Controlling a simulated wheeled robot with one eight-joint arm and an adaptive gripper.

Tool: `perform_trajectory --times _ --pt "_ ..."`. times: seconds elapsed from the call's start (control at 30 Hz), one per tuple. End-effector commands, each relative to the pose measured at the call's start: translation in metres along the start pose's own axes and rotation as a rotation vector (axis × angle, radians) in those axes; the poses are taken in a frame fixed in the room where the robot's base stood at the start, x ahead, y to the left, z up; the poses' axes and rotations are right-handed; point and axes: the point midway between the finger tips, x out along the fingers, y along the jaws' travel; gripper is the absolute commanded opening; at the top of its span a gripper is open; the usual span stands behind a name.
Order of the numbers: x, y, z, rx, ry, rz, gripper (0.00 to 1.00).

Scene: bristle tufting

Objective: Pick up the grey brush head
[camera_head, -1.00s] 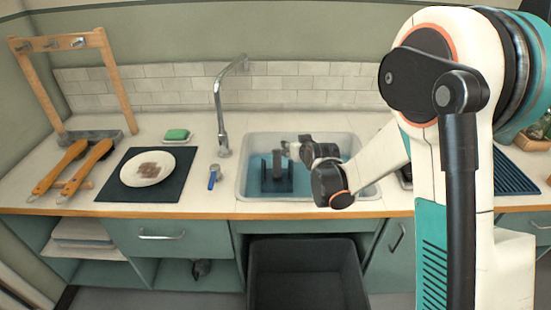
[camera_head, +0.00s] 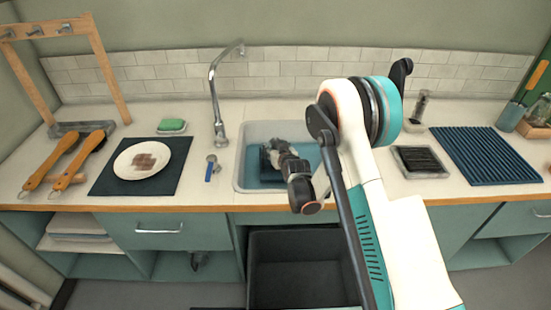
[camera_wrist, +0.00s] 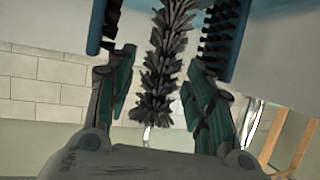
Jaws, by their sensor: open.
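In the wrist view a grey bristly brush head (camera_wrist: 160,50) comes down from the top edge and ends in a tufted tip. My gripper (camera_wrist: 157,78) is open around it, one green-and-dark finger on each side, with a gap between each finger and the bristles. Blue blocks with dark bristles facing inward flank the brush at left (camera_wrist: 96,25) and right (camera_wrist: 245,40). In the head view my gripper (camera_head: 277,150) is over the sink (camera_head: 239,172), beside a blue-and-dark fixture (camera_head: 264,163). I cannot make out the grey brush head there.
The tap (camera_head: 216,100) stands at the sink's left rear. A blue-handled valve (camera_head: 211,168), a plate (camera_head: 142,160) on a dark mat (camera_head: 105,183) and wooden brushes (camera_head: 75,165) are further left. A dark tray (camera_head: 420,162) and ribbed mat (camera_head: 485,155) lie right.

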Motion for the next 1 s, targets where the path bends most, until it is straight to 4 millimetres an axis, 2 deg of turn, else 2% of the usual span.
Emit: perform_trajectory --times 0.1,0.27,0.57,0.8,1.0 --pt "0.02 0.001 0.005 0.0 0.0 0.0 0.48" --pt "0.038 0.001 0.003 0.0 0.0 0.0 0.48" --pt "0.042 0.001 0.001 0.0 0.0 0.0 0.48" --pt "0.042 0.001 0.001 0.0 0.0 0.001 0.0" --pt "0.042 0.001 0.001 0.0 0.0 0.001 0.0"
